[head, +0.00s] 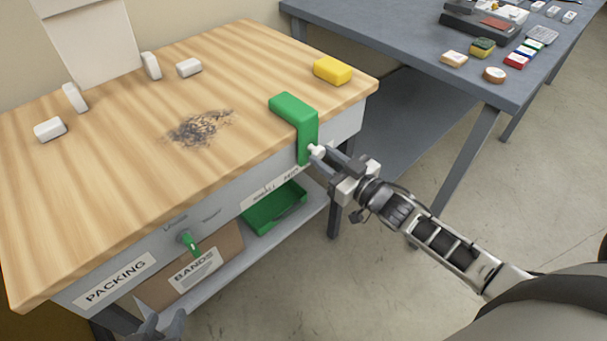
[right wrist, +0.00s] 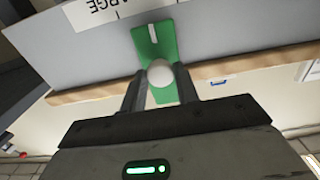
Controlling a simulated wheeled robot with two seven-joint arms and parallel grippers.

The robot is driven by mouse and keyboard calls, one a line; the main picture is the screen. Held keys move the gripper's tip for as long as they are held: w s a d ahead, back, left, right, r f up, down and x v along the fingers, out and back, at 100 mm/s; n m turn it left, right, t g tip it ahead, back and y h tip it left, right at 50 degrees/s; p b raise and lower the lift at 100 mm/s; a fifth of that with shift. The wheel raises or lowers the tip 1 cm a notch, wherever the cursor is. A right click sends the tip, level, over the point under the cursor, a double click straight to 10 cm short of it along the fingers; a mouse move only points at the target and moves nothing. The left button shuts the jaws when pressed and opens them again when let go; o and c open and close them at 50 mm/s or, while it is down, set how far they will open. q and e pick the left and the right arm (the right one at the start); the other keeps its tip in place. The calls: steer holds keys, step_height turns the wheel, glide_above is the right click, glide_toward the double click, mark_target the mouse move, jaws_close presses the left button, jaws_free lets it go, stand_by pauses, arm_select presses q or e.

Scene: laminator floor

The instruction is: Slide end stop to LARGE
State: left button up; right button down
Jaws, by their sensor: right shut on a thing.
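The green end stop (head: 293,112) is an L-shaped bracket over the front edge of the wooden bench, near its right corner. Its front leg hangs down the grey apron and carries a white knob (head: 317,151). My right gripper (head: 322,160) is shut on this knob. In the right wrist view, the knob (right wrist: 161,73) sits between the fingers, and the end stop (right wrist: 154,45) has a white index line. A white scale label (right wrist: 103,10) with the partly visible word LARGE lies left of that line. My left gripper (head: 155,325) shows at the bottom edge, mostly cut off.
A yellow block (head: 332,70) lies behind the end stop, and dark scraps (head: 200,128) lie mid-bench. A green lever (head: 190,244) projects from the apron. A green tray (head: 275,210) and BANDS box (head: 195,270) are below. A grey table (head: 400,45) stands at right.

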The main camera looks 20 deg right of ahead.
steer(key=shift+w+d+b, duration=0.1)
steer(key=shift+w+d, duration=0.15)
steer(key=shift+d, duration=0.5)
steer(key=shift+w+d+b, duration=0.1)
steer(key=shift+w+d, duration=0.2)
steer(key=shift+d, duration=0.45)
steer(key=shift+w+d+b, duration=0.1)
steer(key=shift+w+d, duration=0.15)
steer(key=shift+d, duration=0.5)
steer(key=c, duration=1.1)
jaws_free()
steer(key=shift+d, duration=0.1)
steer(key=shift+o, duration=0.2)
steer(key=p+v, duration=0.1)
steer(key=v, duration=1.5)
steer(key=shift+r, duration=0.1)
